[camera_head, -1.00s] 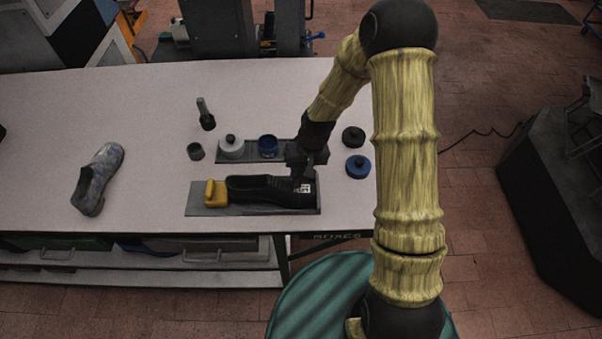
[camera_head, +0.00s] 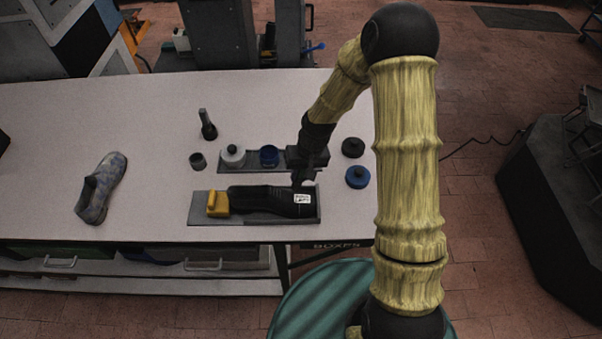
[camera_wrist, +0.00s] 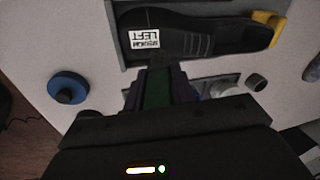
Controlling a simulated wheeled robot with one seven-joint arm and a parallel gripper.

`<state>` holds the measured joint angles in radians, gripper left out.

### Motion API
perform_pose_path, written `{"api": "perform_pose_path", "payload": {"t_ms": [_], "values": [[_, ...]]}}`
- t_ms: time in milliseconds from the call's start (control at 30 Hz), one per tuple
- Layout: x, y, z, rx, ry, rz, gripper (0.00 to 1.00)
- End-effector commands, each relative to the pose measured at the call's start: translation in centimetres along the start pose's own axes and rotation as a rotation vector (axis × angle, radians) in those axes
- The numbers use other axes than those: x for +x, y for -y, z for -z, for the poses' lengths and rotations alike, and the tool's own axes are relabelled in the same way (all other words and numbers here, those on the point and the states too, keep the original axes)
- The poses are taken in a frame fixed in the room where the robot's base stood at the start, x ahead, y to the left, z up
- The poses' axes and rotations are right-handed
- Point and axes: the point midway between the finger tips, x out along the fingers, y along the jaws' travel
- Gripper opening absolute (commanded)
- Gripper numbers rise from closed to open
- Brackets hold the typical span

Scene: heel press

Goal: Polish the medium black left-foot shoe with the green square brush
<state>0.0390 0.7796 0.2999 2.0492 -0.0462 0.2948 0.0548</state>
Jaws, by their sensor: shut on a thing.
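The black shoe (camera_head: 262,198) lies on a grey tray (camera_head: 200,220), its toe to the right. A white label reading "MEDIUM LEFT" is on its toe; the shoe also shows in the wrist view (camera_wrist: 185,38). A yellow block (camera_head: 218,204) is at its heel end. My gripper (camera_head: 307,178) is at the far side of the shoe's toe. In the wrist view my gripper (camera_wrist: 158,85) is shut on a green piece (camera_wrist: 157,90), seemingly the brush, mostly hidden by the jaws. Its end is close to the shoe's edge; I cannot tell if they touch.
A second tray behind holds a white jar (camera_head: 233,155) and an open blue jar (camera_head: 269,156). A mottled blue-grey shoe (camera_head: 102,188) lies left.

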Motion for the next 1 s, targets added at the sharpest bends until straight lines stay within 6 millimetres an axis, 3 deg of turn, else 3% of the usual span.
{"api": "perform_pose_path", "payload": {"t_ms": [600,1000], "values": [[-4.1,0.8,0.2,0.0,0.0,0.0,0.02],[-4.3,0.8,0.2,0.0,-0.001,0.0,0.02]]}}
